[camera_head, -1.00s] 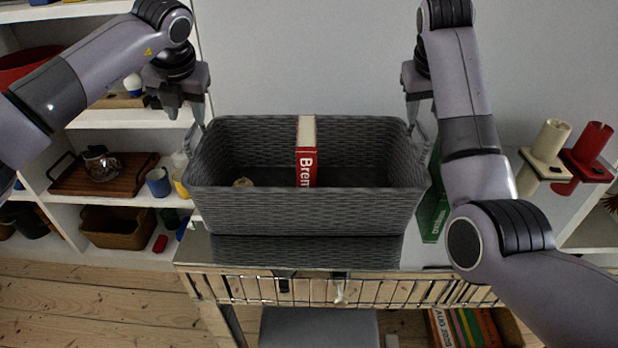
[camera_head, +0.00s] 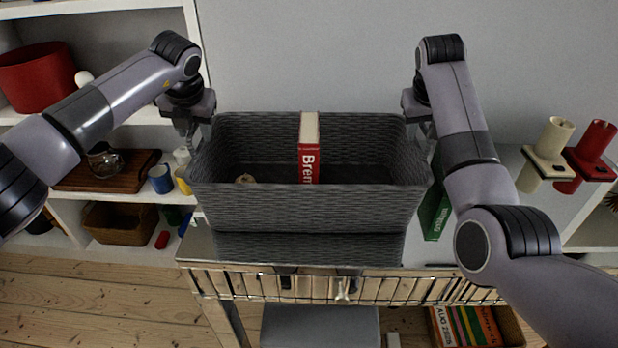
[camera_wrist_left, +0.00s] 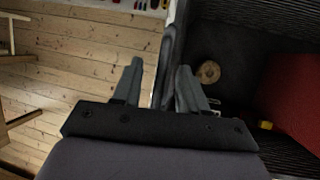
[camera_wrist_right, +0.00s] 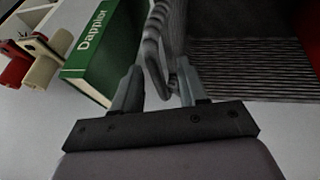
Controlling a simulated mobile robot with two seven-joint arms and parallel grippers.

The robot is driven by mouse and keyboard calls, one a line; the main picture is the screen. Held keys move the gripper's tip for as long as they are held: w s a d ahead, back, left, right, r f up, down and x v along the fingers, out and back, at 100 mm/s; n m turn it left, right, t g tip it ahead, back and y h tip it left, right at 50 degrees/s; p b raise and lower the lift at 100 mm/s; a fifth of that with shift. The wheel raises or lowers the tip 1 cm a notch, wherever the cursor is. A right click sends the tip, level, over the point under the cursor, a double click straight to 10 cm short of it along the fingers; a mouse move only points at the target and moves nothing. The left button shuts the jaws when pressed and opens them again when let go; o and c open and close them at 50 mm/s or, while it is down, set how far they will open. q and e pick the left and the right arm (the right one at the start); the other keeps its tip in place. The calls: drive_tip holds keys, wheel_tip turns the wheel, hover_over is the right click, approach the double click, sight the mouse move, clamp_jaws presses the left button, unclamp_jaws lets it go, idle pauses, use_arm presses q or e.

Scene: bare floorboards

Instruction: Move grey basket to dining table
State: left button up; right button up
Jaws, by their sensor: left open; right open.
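The grey woven basket (camera_head: 300,212) stands on a metal-topped cabinet in front of a pale wall. A red and white book (camera_head: 309,150) and a small round tan item (camera_head: 245,179) are inside it. My left gripper (camera_head: 192,140) is at the basket's left end, open, with its fingers on either side of the left handle in the left wrist view (camera_wrist_left: 155,88). My right gripper (camera_head: 428,130) is at the right end, open, with the right handle (camera_wrist_right: 155,50) between its fingers in the right wrist view (camera_wrist_right: 155,88). I cannot tell whether any finger touches a handle.
A green book (camera_head: 434,212) stands close to the basket's right side. Cream and red holders (camera_head: 553,140) are further right. Shelves at left hold a red pot (camera_head: 38,78), a blue mug (camera_head: 160,178) and a brown basket (camera_head: 118,222). Floorboards (camera_head: 100,300) at front left are clear.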

use_arm(q)
clamp_jaws()
use_arm(e)
clamp_jaws()
idle(1.0)
use_arm(q)
drive_tip(key=shift+w+r, duration=0.1)
drive_tip(key=shift+r, duration=0.15)
use_arm(e)
drive_tip(key=shift+w+r, duration=0.1)
drive_tip(key=shift+r, duration=0.2)
